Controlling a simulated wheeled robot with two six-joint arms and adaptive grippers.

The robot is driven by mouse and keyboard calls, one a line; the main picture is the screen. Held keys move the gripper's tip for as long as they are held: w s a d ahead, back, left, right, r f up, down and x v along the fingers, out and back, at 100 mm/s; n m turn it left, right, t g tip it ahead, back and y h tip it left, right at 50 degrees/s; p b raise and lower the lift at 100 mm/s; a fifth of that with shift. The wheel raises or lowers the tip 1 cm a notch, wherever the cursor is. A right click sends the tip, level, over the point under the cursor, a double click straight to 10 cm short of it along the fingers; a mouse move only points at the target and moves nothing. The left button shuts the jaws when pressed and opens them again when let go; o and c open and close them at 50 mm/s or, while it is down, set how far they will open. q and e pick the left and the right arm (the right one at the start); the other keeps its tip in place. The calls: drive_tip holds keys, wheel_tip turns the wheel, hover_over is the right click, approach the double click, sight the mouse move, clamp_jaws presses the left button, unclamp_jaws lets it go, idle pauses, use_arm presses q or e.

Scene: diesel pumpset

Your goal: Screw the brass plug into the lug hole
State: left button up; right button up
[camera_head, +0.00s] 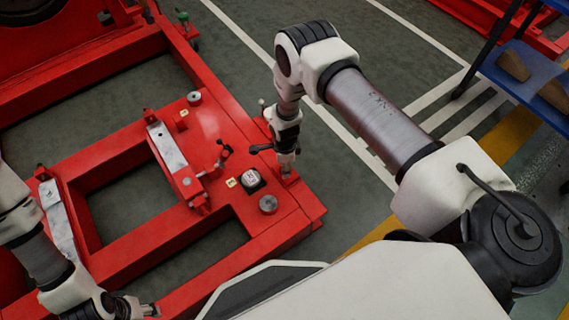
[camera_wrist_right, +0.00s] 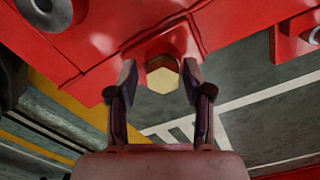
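The brass plug (camera_wrist_right: 162,80) shows its hexagonal head at the red lug (camera_wrist_right: 172,45) in the right wrist view. Its darker side meets the lug; how deep it sits in the hole is hidden. My right gripper (camera_wrist_right: 159,80) is open, with one finger on each side of the head and small gaps visible. In the head view my right gripper (camera_head: 287,168) points down at the red frame's right corner; the plug cannot be made out there. My left gripper (camera_head: 140,308) is at the lower left edge, partly cut off, its fingers unclear.
The red pumpset frame (camera_head: 225,125) fills the left, with mounting blocks, bolts and a round gauge-like cap (camera_head: 251,179) near my right gripper. A blue-shelved cart (camera_head: 530,85) stands at the upper right. Marked grey floor lies free between them.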

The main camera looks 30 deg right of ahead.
wheel_tip(320, 180, up, 12)
idle(0.6)
